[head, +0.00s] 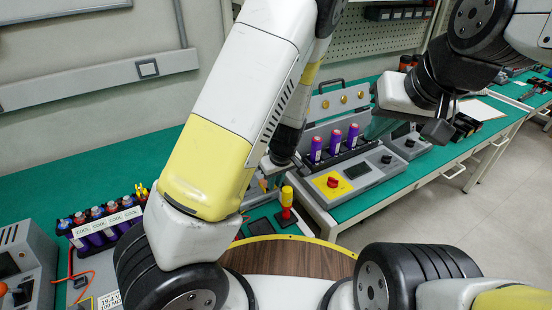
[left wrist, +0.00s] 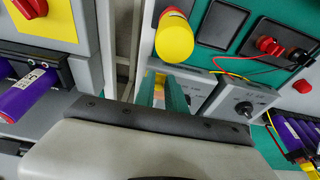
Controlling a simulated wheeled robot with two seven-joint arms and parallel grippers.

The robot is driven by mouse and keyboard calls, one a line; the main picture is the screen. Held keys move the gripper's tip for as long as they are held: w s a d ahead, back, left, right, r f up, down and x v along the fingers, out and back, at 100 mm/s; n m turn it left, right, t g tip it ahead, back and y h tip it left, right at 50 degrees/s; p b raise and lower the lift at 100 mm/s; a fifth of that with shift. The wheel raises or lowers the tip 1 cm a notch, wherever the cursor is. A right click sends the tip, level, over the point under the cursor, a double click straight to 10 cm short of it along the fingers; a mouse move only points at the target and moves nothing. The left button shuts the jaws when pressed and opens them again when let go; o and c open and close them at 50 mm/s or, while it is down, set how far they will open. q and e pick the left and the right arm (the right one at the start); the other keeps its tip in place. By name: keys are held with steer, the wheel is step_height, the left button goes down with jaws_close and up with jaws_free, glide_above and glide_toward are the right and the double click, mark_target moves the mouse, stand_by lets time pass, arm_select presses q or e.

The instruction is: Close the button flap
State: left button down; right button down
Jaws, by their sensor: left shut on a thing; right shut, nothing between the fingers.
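No button flap can be made out for sure. A grey device (head: 352,175) carries a red knob on a yellow plate (head: 331,182), a dark display and upright purple cells. The knob and plate also show at the top left of the left wrist view (left wrist: 28,8). My left gripper (head: 268,182) is low beside this device's left end, partly hidden by my arm. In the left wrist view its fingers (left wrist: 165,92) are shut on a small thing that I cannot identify. My right gripper (head: 437,132) is shut and empty, raised right of the device.
A yellow-topped red post (head: 287,200) stands close to my left gripper; its yellow top fills the upper middle of the left wrist view (left wrist: 174,35). A rack of labelled cells (head: 100,222) stands at the left. Green bench (head: 70,185) is clear behind it.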

arm_select(q)
steer(key=c, duration=2.1)
jaws_free()
steer(key=shift+s+d+f, duration=0.25)
steer(key=shift+s+f, duration=0.15)
steer(key=shift+f, duration=0.15)
steer(key=shift+c, duration=0.2)
steer(key=o, duration=0.7)
steer(key=shift+w, duration=0.1)
steer(key=shift+o, duration=0.2)
steer(key=shift+r, duration=0.1)
steer(key=shift+r, duration=0.1)
steer(key=v, duration=0.7)
steer(key=shift+r, duration=0.25)
